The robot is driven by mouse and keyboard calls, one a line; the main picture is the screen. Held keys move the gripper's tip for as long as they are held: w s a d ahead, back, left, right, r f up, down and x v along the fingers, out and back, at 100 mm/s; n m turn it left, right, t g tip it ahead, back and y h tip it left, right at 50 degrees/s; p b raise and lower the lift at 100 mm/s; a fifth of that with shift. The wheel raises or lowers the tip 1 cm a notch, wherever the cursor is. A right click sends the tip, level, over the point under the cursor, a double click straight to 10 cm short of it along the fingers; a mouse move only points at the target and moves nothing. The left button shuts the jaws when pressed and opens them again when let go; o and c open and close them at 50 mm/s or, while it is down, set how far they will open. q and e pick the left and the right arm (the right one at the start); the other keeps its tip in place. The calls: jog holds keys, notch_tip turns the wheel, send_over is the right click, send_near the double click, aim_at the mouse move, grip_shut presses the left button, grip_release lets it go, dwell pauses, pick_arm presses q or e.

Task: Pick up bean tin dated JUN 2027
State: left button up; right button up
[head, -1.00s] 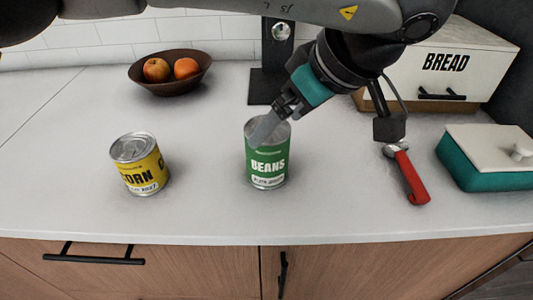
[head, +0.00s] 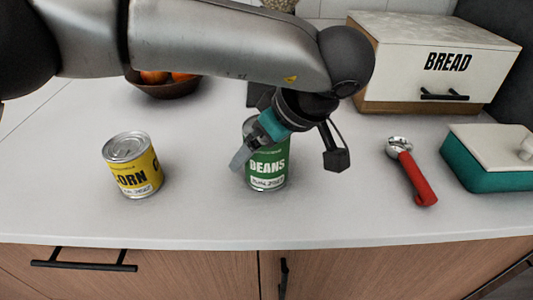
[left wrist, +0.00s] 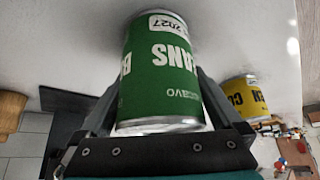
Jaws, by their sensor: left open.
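The green BEANS tin (head: 268,170) stands upright on the white counter in the middle of the head view. Its white date label is at the bottom front, too small to read fully there. In the left wrist view the tin (left wrist: 158,75) fills the middle, upside down, and its label shows "2027"; the month is not readable. My left gripper (head: 250,152) is open, with its fingers at either side of the tin; in the head view one finger shows at the tin's left and the other is hidden. My right gripper is not in view.
A yellow CORN tin (head: 133,168) stands to the left. A red-handled tool (head: 414,176) and a teal dish with a white lid (head: 487,163) lie to the right. A BREAD box (head: 425,62) and a fruit bowl (head: 168,91) stand behind. The front counter is clear.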

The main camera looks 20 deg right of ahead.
pick_arm(q)
jog(key=shift+c, duration=0.2)
grip_shut()
dwell(0.6)
jog(key=shift+r, duration=0.1)
